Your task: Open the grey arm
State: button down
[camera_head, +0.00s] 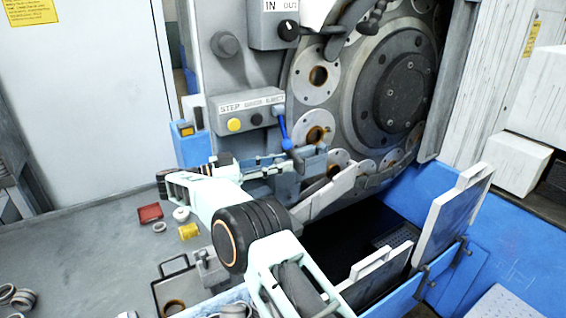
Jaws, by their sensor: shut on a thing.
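My gripper (290,168) is in front of the grinder, at the lower left of its large wheel. It is shut on a grey part that I take to be the grey arm (313,160); the contact is small and partly hidden by the fingers. A blue-handled lever (284,132) stands just above the gripper, and I cannot tell if they touch. My arm reaches up from the bottom edge and hides part of the machine's front.
The grinder wheel (400,90) carries several round ring holders. A button box (250,112) is above my gripper. Pale grey flaps (452,215) stand around a dark opening at right. Loose rings, a red box (150,213) and a yellow piece (188,231) lie on the grey worktop at left.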

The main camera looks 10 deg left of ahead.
jog(key=shift+a+r, duration=0.15)
jog(key=shift+r, duration=0.1)
jog(key=shift+w, duration=0.1)
dwell(0.3)
jog(key=c, duration=1.9)
grip_release()
jog(key=shift+c, duration=0.2)
jog(key=shift+o, duration=1.3)
jog(key=shift+f, duration=0.15)
jog(key=shift+f, duration=0.1)
